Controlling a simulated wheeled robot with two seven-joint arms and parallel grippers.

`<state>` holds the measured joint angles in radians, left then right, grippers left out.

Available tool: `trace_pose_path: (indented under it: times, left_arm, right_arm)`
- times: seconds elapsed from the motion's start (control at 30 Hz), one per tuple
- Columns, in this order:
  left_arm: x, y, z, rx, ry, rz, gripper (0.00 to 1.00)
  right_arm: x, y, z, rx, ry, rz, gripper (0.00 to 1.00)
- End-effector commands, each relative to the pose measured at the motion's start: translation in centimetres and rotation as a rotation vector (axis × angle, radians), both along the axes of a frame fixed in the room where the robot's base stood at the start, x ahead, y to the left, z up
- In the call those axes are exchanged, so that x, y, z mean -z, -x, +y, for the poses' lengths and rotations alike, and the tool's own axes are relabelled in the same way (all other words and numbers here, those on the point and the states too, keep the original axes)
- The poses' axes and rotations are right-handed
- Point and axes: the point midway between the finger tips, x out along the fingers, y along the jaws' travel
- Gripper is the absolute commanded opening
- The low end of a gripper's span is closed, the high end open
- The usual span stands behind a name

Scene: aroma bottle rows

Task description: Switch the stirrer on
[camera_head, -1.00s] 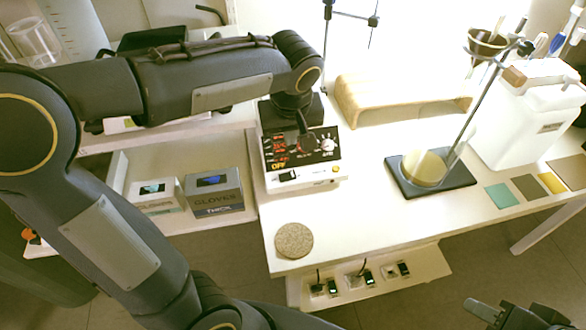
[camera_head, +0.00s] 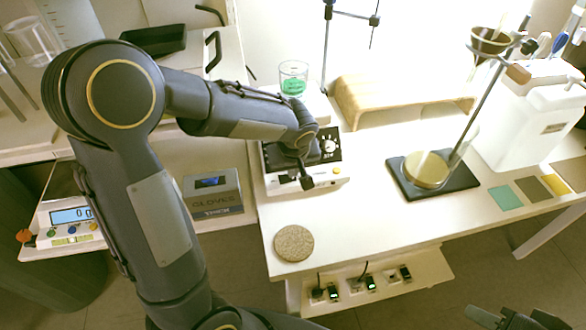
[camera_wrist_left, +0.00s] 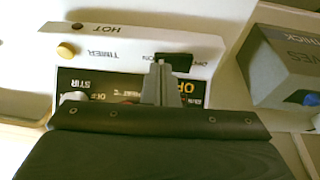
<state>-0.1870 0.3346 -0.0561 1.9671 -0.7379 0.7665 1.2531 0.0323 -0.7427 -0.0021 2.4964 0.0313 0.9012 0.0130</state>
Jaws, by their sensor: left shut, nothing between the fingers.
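The stirrer (camera_head: 325,182) is a white box with a black front panel, at the left end of the white bench. My left gripper (camera_head: 306,183) is shut and empty, low over its front edge, and hides much of the panel. In the left wrist view the closed fingertips (camera_wrist_left: 160,66) are at the black rocker switch (camera_wrist_left: 176,62), beside its "ON" label; I cannot tell if they touch it. My right gripper (camera_head: 515,318) is at the bottom right edge, partly cut off.
A beaker with green contents (camera_head: 293,80) stands behind my left wrist. A cork disc (camera_head: 294,243) lies at the bench's front. A gloves box (camera_head: 213,193) is to the left. A wooden bridge (camera_head: 400,100) and a stand base (camera_head: 432,178) are to the right.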

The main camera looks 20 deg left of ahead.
Motion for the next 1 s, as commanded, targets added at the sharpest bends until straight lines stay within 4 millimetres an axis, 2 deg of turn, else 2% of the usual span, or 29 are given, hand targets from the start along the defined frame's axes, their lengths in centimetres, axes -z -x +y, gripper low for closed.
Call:
trace_pose_path:
  times: [0.2, 0.33, 1.0]
  left_arm:
    - [0.0, 0.0, 0.0, 0.000, -0.002, 0.001, 0.00]
    - [1.0, -0.3, -0.4, 0.005, -0.050, 0.038, 0.00]
    - [0.2, 0.7, 1.0, -0.001, -0.055, 0.044, 0.00]
  right_arm:
    - [0.0, 0.0, 0.0, 0.000, 0.000, 0.000, 0.38]
    - [1.0, 0.0, 0.0, 0.000, 0.000, 0.000, 0.38]
    - [0.8, 0.0, 0.0, 0.000, 0.000, 0.000, 0.38]
